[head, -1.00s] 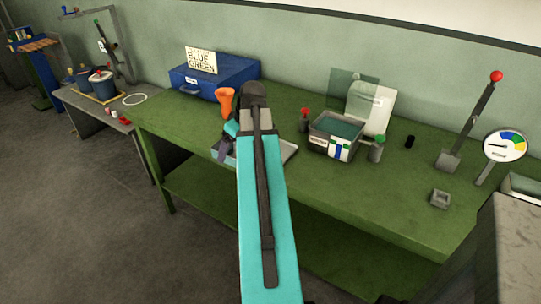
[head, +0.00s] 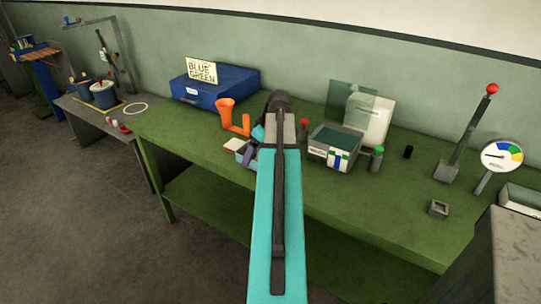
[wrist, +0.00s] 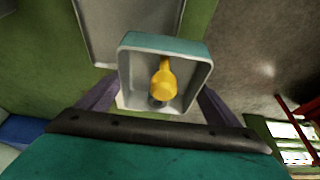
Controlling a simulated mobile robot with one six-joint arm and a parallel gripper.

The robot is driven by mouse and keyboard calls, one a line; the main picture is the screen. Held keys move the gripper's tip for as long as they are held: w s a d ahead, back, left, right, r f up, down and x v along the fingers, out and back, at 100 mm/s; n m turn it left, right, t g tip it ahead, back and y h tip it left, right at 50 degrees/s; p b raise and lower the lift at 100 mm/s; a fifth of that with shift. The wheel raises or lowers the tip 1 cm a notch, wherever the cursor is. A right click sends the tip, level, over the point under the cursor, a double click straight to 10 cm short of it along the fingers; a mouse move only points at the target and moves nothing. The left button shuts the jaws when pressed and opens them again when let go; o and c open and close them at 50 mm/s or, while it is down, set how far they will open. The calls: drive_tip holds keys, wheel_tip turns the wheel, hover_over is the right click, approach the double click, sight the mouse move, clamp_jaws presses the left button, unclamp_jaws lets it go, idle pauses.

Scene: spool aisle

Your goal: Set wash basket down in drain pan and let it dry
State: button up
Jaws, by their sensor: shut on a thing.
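My gripper (wrist: 160,100) is shut on the wash basket, with one purple finger on each side of it. The basket is a small box with a teal outer wall (wrist: 165,42) and grey inside; a yellow part lies in it. In the head view the basket (head: 243,151) shows only partly, left of my wrist, over the green bench. A grey tray, likely the drain pan (wrist: 100,35), lies beyond the basket in the wrist view, partly covered by it. The basket's height above the bench cannot be told.
On the green bench (head: 400,215), an orange fixture (head: 226,112) and a blue case (head: 215,86) stand left of my arm. A grey tank (head: 333,150), a green-topped bottle (head: 376,160) and a red-topped lever (head: 465,135) stand right. The bench's front right is mostly clear.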

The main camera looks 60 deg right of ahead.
drive_tip(key=s+d, duration=0.1)
drive_tip(key=d, duration=0.1)
drive_tip(key=s+d, duration=0.1)
drive_tip(key=d, duration=0.1)
drive_tip(key=s+d+p, duration=0.1)
drive_tip(key=d, duration=0.1)
drive_tip(key=shift+f, duration=0.3)
drive_tip(key=shift+f, duration=0.15)
drive_tip(key=shift+f+p, duration=0.5)
drive_tip(key=shift+f, duration=1.15)
drive_tip(key=shift+f, duration=0.1)
drive_tip(key=o, duration=0.8)
drive_tip(key=shift+r, duration=0.2)
drive_tip(key=b+v, duration=0.1)
drive_tip(key=v, duration=1.1)
drive_tip(key=shift+b, duration=0.3)
